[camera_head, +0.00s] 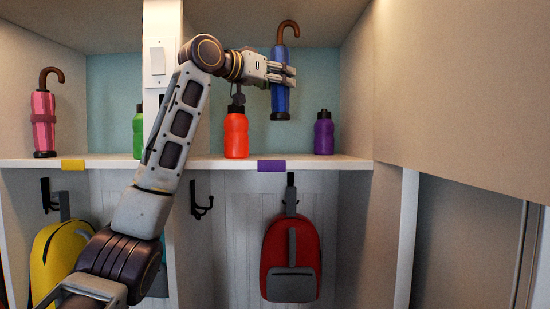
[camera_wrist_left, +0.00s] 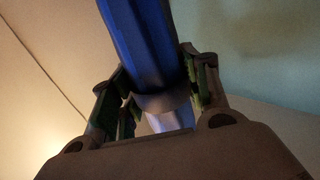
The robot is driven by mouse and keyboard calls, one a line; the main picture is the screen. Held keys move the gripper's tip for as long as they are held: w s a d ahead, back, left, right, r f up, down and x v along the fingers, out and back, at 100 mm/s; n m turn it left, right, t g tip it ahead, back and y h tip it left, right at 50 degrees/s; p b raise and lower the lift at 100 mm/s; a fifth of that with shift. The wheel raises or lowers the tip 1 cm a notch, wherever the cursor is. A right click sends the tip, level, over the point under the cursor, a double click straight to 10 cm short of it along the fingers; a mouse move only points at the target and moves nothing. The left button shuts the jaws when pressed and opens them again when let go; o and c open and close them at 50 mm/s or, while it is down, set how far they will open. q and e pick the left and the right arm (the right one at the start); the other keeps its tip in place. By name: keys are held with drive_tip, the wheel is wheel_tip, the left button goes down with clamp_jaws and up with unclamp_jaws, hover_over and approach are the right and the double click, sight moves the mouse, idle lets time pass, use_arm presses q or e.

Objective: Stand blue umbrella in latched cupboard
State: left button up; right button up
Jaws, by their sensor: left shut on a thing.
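The blue umbrella (camera_head: 280,80) has a brown hooked handle at its top and hangs upright in the right upper cubby. My left gripper (camera_head: 289,73) is shut around its middle and holds it above the shelf. In the left wrist view the blue umbrella (camera_wrist_left: 145,45) passes between the fingers of my left gripper (camera_wrist_left: 160,95). Its lower end appears clear of the shelf. No latch shows, so I cannot tell which part is the latched cupboard. My right gripper is not in view.
An orange bottle (camera_head: 236,135) and a purple bottle (camera_head: 323,133) stand on the white shelf (camera_head: 350,162). A pink umbrella (camera_head: 43,115) stands at left. A red backpack (camera_head: 290,260) and a yellow backpack (camera_head: 58,250) hang below. A large beige panel (camera_head: 470,90) fills the upper right.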

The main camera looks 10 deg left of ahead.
sight(272, 115)
use_arm(q)
drive_tip(key=shift+w, duration=0.4)
drive_tip(key=shift+s, duration=0.25)
drive_tip(key=shift+w+f, duration=0.15)
drive_tip(key=shift+f, duration=2.75)
drive_tip(key=shift+f, duration=0.1)
drive_tip(key=shift+f+p, duration=0.4)
drive_tip(key=shift+f, duration=1.6)
